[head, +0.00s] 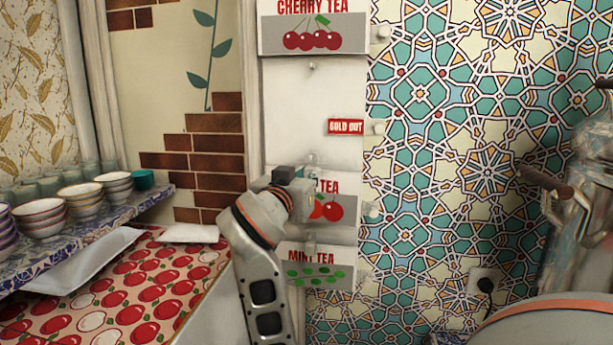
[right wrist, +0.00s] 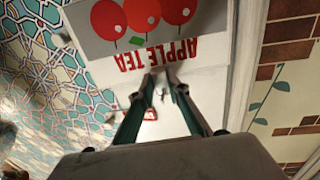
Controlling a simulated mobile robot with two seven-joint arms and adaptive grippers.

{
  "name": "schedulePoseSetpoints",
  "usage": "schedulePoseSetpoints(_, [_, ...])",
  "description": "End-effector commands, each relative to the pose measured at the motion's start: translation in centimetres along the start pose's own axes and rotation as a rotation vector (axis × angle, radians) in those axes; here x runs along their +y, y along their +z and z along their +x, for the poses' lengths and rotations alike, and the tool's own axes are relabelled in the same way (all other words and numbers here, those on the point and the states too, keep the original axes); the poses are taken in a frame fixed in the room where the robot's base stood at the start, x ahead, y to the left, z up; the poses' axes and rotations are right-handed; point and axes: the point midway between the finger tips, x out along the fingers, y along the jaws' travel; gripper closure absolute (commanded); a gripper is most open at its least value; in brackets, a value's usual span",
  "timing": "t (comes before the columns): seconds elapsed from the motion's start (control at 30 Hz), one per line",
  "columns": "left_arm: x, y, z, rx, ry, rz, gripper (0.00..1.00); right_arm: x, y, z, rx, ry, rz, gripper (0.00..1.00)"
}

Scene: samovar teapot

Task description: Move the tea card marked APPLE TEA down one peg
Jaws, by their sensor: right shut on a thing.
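The APPLE TEA card (head: 330,208) hangs in front of the white board (head: 335,90), between the SOLD OUT tag and the MINT TEA card. My right gripper (head: 306,188) covers its left part in the head view. In the right wrist view the APPLE TEA card (right wrist: 185,48) appears upside down, and the fingertips of my right gripper (right wrist: 162,76) meet its lettered edge. The gripper is shut on the card there. A peg (head: 312,158) shows just above the gripper; whether the card touches any peg is hidden. My left gripper is not in view.
The CHERRY TEA card (head: 313,28) hangs above, with a bare peg (head: 312,66) below it. The MINT TEA card (head: 318,272) is directly below. The SOLD OUT tag (head: 345,127) is at the board's right edge. Stacked bowls (head: 40,218) stand on a shelf at left.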

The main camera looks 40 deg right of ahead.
Motion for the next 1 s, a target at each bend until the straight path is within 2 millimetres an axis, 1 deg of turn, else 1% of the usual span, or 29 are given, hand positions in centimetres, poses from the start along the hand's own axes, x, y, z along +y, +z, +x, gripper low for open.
schedulePoseSetpoints(0.13, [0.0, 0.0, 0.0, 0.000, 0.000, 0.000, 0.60, 0.0, 0.0, 0.0, 0.000, 0.000, 0.000, 1.00])
schedulePoseSetpoints(0.17, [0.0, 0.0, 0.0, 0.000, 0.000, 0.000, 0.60, 0.0, 0.0, 0.0, 0.000, 0.000, 0.000, 0.79])
schedulePoseSetpoints(0.2, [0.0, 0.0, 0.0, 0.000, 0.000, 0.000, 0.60, 0.0, 0.0, 0.0, 0.000, 0.000, 0.000, 0.69])
schedulePoseSetpoints(0.23, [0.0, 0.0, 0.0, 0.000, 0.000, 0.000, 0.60, 0.0, 0.0, 0.0, 0.000, 0.000, 0.000, 0.64])
schedulePoseSetpoints(0.53, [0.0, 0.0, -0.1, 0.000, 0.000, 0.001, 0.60, 0.0, 0.0, 0.0, 0.000, 0.000, 0.000, 0.64])
schedulePoseSetpoints(0.67, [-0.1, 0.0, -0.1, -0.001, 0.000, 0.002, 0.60, 0.0, -0.6, 0.0, 0.000, 0.000, 0.003, 0.64])
schedulePoseSetpoints(0.77, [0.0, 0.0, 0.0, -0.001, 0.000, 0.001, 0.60, -0.1, -1.9, -0.1, 0.000, -0.001, 0.005, 0.64])
schedulePoseSetpoints(1.0, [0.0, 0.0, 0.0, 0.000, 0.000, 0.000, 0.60, 0.0, -6.3, -0.1, 0.001, -0.001, 0.006, 0.64])
